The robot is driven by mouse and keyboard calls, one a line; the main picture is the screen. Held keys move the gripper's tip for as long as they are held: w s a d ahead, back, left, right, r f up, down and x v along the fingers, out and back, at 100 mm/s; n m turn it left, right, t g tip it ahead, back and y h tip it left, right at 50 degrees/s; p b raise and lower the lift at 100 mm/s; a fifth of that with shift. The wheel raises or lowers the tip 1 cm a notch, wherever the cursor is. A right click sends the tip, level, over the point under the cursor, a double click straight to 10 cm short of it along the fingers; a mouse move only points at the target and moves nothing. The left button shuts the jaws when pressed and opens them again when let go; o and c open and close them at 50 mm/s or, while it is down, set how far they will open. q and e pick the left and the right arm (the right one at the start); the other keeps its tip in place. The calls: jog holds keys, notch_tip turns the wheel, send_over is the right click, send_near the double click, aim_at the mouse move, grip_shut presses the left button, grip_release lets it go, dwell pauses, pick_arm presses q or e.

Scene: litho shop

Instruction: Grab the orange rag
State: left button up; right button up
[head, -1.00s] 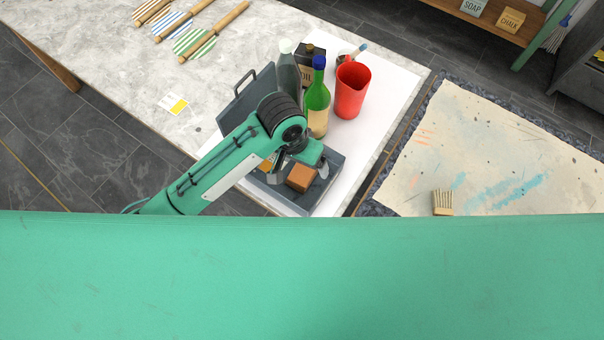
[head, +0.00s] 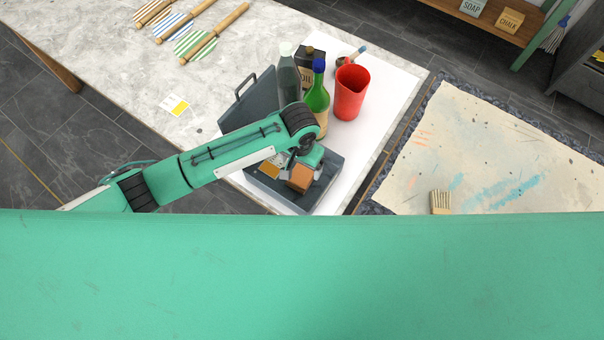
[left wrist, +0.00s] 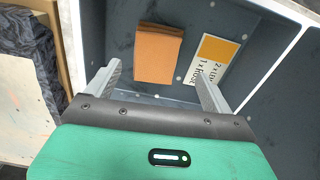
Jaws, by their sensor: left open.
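The orange rag (head: 300,178) is a folded orange-brown block inside a dark grey open case (head: 279,198) on the table. It also shows in the left wrist view (left wrist: 158,50), lying on the case floor. My left gripper (left wrist: 156,74) is open and points down into the case. Its two fingers stand apart, one to each side of the rag in the wrist view, with nothing held between them. I cannot tell exactly how high the fingertips are above the rag. In the head view the wrist covers part of the case. My right gripper is not in view.
A yellow-and-white card (left wrist: 215,58) lies in the case beside the rag. The case lid (head: 246,100) stands open. A green bottle (head: 317,98), a grey bottle (head: 288,72) and a red cup (head: 351,92) stand just behind.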

aim_at(302, 174)
pick_arm(q)
jog(key=f, duration=0.1)
jog(key=f+p, duration=0.1)
jog(key=f, duration=0.1)
jog(key=f+p, duration=0.1)
jog(key=shift+s+d+f, duration=0.25)
jog(key=shift+f, duration=0.45)
jog(key=c, duration=1.1)
